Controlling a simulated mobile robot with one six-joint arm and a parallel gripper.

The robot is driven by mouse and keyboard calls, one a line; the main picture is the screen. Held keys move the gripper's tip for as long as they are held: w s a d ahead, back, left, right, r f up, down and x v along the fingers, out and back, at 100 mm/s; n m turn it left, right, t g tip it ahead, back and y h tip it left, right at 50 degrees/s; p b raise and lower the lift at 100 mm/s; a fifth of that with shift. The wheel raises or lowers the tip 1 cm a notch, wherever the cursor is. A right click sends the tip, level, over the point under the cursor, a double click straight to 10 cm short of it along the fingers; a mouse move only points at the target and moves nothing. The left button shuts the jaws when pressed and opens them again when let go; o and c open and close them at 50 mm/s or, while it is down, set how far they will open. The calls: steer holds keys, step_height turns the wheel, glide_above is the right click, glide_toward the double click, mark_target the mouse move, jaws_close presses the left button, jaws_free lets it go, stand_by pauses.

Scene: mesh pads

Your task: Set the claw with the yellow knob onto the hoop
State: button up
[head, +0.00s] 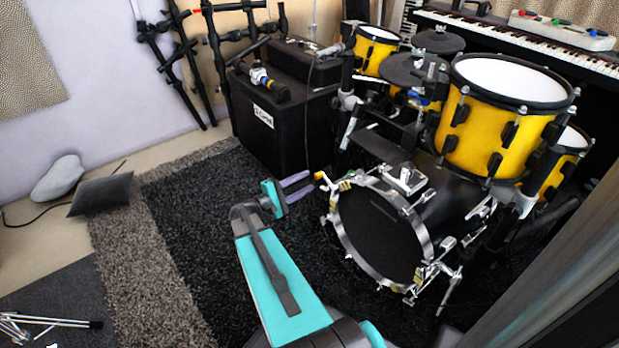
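The bass drum stands on the dark rug with its black head facing me, ringed by a silver hoop (338,232). A small claw with a yellow knob (321,176) shows at the hoop's upper left, right by my fingertips. My gripper (313,181) reaches toward it from the left, its two purple fingers a little apart. I cannot tell whether the fingers grip the claw or only stand beside it, nor whether the claw touches the hoop. Other claws with yellowish parts (345,185) sit along the hoop.
Yellow drums (490,130) and pads stand above and behind the bass drum. A black amplifier (270,125) stands behind my gripper. A chrome stand leg (450,290) sticks out at the hoop's lower right.

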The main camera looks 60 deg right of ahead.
steer(key=p+v, duration=0.2)
steer(key=v, duration=0.7)
steer(key=shift+w+a+p, duration=0.2)
steer(key=shift+p, duration=0.2)
steer(key=shift+r, duration=0.15)
